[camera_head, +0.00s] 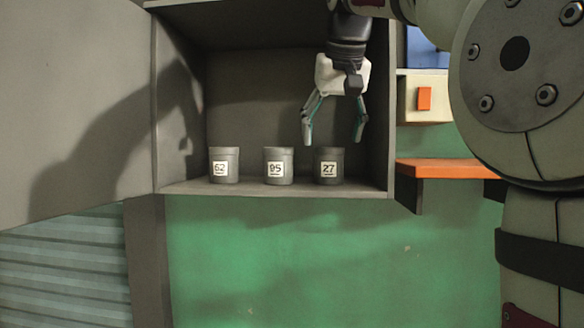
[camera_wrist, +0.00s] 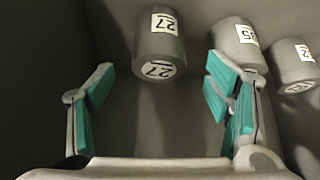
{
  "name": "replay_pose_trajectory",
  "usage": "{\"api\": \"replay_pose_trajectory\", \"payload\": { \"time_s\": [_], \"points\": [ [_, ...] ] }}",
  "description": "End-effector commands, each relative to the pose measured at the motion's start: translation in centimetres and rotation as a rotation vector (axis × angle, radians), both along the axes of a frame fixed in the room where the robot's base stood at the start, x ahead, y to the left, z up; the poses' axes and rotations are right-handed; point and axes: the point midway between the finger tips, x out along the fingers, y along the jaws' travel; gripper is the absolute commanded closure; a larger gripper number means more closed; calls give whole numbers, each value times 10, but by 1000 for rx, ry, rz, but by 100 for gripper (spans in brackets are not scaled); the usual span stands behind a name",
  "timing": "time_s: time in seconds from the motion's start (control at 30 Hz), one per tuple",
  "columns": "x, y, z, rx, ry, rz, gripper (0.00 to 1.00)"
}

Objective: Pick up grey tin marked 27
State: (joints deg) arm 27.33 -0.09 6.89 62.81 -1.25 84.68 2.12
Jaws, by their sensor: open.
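The grey tin marked 27 (camera_head: 328,168) stands upright on the cabinet floor, the rightmost of three similar tins. My gripper (camera_head: 333,140) points down above it, open and empty, its fingers apart from the tin. In the wrist view the tin marked 27 (camera_wrist: 161,45) shows ahead of the gap between the teal-padded fingers of my gripper (camera_wrist: 165,105), with 27 labels on its side and its end. No finger appears to touch it.
Grey tins marked 95 (camera_head: 278,168) and 62 (camera_head: 224,168) stand to the left, with small gaps between. The open cabinet (camera_head: 270,188) has side walls and a top around the tins. An orange shelf (camera_head: 450,168) juts out at right.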

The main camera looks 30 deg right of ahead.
Motion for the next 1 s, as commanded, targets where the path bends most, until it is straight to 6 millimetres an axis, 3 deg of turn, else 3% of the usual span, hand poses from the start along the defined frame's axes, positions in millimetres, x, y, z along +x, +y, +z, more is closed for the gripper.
{"api": "replay_pose_trajectory", "payload": {
  "time_s": [0.27, 0.57, 0.87, 1.0],
  "points": [
    [8, -4, -16, 1, 2, 0, 28],
    [28, -14, -48, 0, 1, -1, 28],
    [32, -15, -53, -1, -2, 1, 28],
    [31, -15, -52, -1, -2, 1, 57]
  ]
}}
